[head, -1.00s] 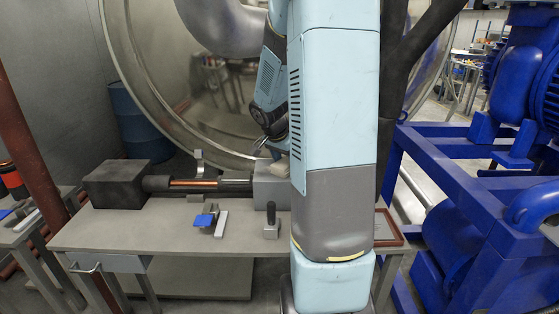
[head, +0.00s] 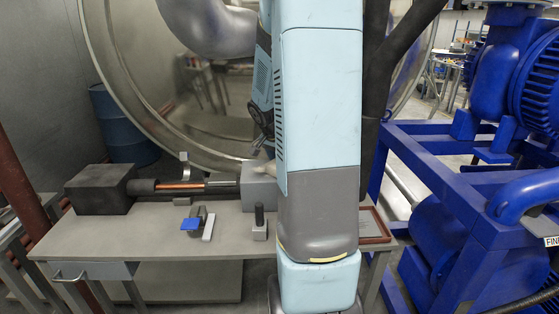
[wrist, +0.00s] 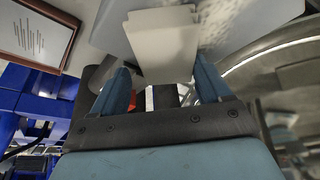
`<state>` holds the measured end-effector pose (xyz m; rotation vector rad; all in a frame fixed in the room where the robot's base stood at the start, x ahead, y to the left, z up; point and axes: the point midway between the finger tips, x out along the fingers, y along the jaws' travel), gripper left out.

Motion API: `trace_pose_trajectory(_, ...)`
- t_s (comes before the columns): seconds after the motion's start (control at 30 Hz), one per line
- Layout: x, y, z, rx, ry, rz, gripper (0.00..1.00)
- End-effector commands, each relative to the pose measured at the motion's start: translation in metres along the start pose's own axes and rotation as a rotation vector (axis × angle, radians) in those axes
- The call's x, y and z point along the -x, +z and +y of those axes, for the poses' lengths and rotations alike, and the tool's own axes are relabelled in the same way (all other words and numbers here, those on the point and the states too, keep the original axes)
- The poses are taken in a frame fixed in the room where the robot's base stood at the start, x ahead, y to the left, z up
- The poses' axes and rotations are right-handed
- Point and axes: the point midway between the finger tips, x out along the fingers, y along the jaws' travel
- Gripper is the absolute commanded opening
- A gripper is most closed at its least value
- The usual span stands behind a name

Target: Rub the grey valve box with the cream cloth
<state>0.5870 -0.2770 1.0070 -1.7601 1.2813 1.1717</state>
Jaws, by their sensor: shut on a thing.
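The grey valve box (head: 258,190) stands on the table at the right end of the pipe, partly hidden behind my arm. In the wrist view, my gripper (wrist: 163,78) is shut on the cream cloth (wrist: 160,38), which shows as a pale folded pad between the blue fingers. A large grey surface (wrist: 255,22) with a mottled whitish patch lies beyond the cloth and appears to be the valve box. The cloth overlaps this surface; I cannot tell whether they touch. In the head view my arm mostly hides the gripper.
A dark box (head: 100,190) joins the copper-coloured pipe (head: 180,185). A blue-topped tool (head: 191,223) and a small grey block with a black handle (head: 259,222) stand on the table (head: 110,230). A framed tray (head: 374,223) lies right. Blue machinery (head: 460,200) stands beside the table.

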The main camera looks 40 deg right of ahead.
Motion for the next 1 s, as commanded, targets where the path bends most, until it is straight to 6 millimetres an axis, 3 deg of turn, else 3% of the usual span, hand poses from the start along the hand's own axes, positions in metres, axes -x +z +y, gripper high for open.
trace_pose_trajectory(0.03, -0.004, -0.006, 0.014, -0.019, 0.027, -0.002, 0.28)
trace_pose_trajectory(0.27, -0.002, 0.000, 0.006, -0.018, 0.027, -0.002, 0.15)
trace_pose_trajectory(1.0, 0.011, 0.026, -0.034, -0.009, 0.014, -0.001, 0.14)
